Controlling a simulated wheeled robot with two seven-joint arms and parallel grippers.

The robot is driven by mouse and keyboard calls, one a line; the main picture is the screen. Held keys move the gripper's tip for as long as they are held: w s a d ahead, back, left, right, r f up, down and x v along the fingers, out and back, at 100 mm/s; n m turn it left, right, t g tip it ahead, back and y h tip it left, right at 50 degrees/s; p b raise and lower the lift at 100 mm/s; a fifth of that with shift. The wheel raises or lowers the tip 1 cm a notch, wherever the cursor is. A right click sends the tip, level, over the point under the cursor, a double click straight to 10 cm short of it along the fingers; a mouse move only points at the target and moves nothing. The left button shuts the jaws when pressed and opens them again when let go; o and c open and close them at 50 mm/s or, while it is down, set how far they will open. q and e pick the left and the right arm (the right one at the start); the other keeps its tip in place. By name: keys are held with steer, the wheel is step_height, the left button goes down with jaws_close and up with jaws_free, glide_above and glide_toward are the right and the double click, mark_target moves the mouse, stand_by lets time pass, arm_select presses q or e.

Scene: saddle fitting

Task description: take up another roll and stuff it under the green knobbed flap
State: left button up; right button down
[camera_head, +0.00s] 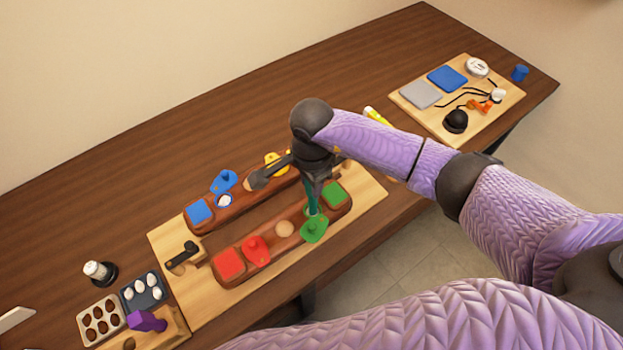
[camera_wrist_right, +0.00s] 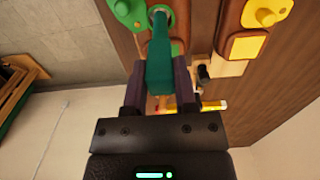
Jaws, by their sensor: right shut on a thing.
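The green knobbed flap (camera_head: 314,229) lies on the front brown panel (camera_head: 268,247), left of a green square pad (camera_head: 334,194). It also shows at the top of the right wrist view (camera_wrist_right: 125,9). My right gripper (camera_head: 312,178) is shut on a teal tool (camera_head: 312,203) with a narrowed end. In the right wrist view the tool (camera_wrist_right: 159,55) points at a pale-ringed round opening (camera_wrist_right: 159,10) beside the flap; whether its tip is inside I cannot tell. Several white rolls (camera_head: 140,293) sit in a dark tray at lower left. My left gripper is out of view.
A red knobbed flap (camera_head: 256,250) is on the same panel. The rear panel has blue (camera_head: 224,181) and yellow (camera_head: 276,162) flaps. A black-handled tool (camera_head: 181,256) lies on the board's left end. Brown items fill a tray (camera_head: 101,318).

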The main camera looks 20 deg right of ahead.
step_height(320, 180, up, 8)
steer(key=p, duration=0.6)
